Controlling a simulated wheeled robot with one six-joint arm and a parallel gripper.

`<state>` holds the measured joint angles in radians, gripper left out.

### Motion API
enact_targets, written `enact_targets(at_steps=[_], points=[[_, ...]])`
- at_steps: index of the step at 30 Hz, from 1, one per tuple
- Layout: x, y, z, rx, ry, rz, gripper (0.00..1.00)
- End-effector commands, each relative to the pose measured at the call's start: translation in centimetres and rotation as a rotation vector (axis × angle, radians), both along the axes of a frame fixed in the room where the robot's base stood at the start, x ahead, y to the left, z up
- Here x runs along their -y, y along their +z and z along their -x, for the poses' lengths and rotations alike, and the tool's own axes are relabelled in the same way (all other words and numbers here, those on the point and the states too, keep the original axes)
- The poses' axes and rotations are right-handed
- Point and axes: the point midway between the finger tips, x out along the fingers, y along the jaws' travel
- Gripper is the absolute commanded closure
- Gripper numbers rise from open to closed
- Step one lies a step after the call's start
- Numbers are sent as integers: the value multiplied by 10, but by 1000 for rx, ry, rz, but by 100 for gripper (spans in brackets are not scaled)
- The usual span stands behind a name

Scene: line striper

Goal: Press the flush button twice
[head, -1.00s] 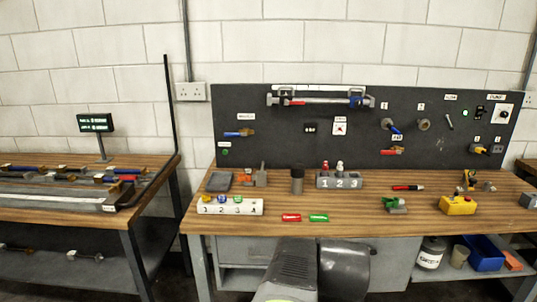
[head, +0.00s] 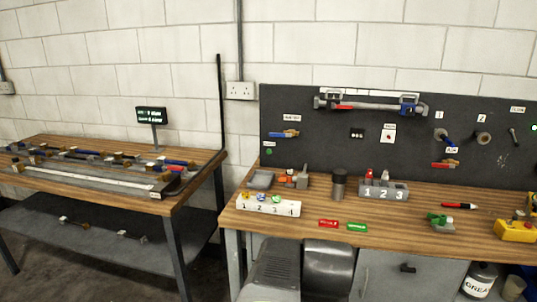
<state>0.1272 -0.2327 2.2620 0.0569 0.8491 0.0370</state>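A dark upright panel (head: 310,165) stands behind the workbench, with small controls and labels. A small green round button (head: 269,152) is low on its left side, under a white label too small to read. Another green spot (head: 534,127) shows at the right picture edge, partly cut off. I cannot tell which of them is the flush button. Grey parts of my own arm show at the bottom middle. My gripper is not in view.
The workbench (head: 400,240) holds a white numbered block (head: 268,205), a grey numbered block (head: 384,190), a dark cylinder (head: 339,186), red and green tags and a yellow item (head: 515,231). A second bench (head: 190,190) stands left, with a small display (head: 151,115). Floor shows between the benches.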

Motion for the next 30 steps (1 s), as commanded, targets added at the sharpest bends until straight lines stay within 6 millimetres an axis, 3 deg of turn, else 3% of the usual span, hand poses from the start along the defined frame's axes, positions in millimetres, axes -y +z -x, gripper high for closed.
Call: enact_targets(at_steps=[1,6,8,30], points=[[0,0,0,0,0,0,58],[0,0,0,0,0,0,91],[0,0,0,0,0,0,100],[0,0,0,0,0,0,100]])
